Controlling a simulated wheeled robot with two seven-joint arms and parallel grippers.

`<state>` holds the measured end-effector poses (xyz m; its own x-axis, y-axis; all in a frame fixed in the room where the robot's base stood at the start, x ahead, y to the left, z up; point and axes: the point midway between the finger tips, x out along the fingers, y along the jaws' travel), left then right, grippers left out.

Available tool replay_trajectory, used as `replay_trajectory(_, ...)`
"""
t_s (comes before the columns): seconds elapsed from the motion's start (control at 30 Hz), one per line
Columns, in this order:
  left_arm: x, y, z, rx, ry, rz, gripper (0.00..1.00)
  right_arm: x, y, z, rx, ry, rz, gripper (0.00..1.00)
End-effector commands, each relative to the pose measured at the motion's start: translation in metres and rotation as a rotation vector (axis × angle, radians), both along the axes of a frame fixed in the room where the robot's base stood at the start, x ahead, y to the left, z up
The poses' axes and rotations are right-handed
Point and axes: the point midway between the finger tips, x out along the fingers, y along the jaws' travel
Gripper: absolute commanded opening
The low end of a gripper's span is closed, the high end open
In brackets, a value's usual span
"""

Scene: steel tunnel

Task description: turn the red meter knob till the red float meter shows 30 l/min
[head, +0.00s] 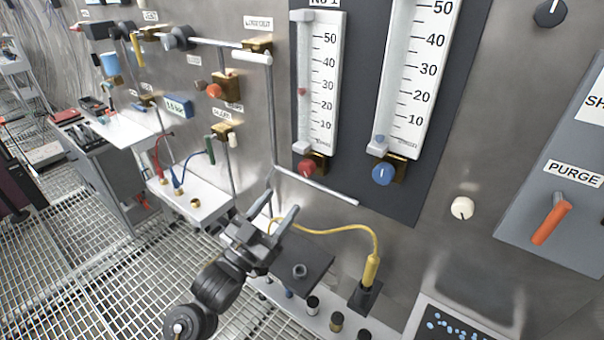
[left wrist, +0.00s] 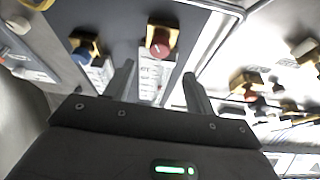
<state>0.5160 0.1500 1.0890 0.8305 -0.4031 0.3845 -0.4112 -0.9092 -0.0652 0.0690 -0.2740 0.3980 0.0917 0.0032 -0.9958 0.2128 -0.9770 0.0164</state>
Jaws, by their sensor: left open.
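The red meter knob (head: 306,168) sits on a brass valve under the left-hand float meter (head: 325,75). The meter's red float (head: 302,91) stands between 20 and 30, nearer 30; the exact value is hard to read. My left gripper (head: 281,204) is open and empty, below and a little left of the knob, apart from it. In the left wrist view the red knob (left wrist: 159,45) shows ahead, between the lines of the two open fingers (left wrist: 159,72). My right gripper is not in view.
A blue knob (head: 382,173) sits under the meter to the right. A grey pipe (head: 315,186) runs just below the red knob. A yellow cable (head: 340,228) and a dark plate (head: 300,262) lie near my gripper. An orange purge lever (head: 551,223) is at the far right.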

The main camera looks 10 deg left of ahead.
Motion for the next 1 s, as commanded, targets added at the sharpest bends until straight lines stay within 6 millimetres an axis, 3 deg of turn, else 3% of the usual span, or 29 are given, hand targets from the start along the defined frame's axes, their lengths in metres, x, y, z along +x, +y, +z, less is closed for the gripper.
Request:
replay_trajectory(0.3, 0.049, -0.024, 0.027, -0.003, 0.001, 0.000, 0.56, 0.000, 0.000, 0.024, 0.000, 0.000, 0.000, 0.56)
replay_trajectory(0.5, 0.071, -0.035, 0.035, -0.001, 0.001, 0.001, 0.56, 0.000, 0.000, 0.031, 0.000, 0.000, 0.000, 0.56)
replay_trajectory(0.93, 0.079, -0.039, 0.036, 0.000, 0.002, 0.001, 0.56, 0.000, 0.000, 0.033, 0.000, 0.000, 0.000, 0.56)
replay_trajectory(1.0, 0.079, -0.039, 0.036, 0.000, 0.002, 0.001, 0.46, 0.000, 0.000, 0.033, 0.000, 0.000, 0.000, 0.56)
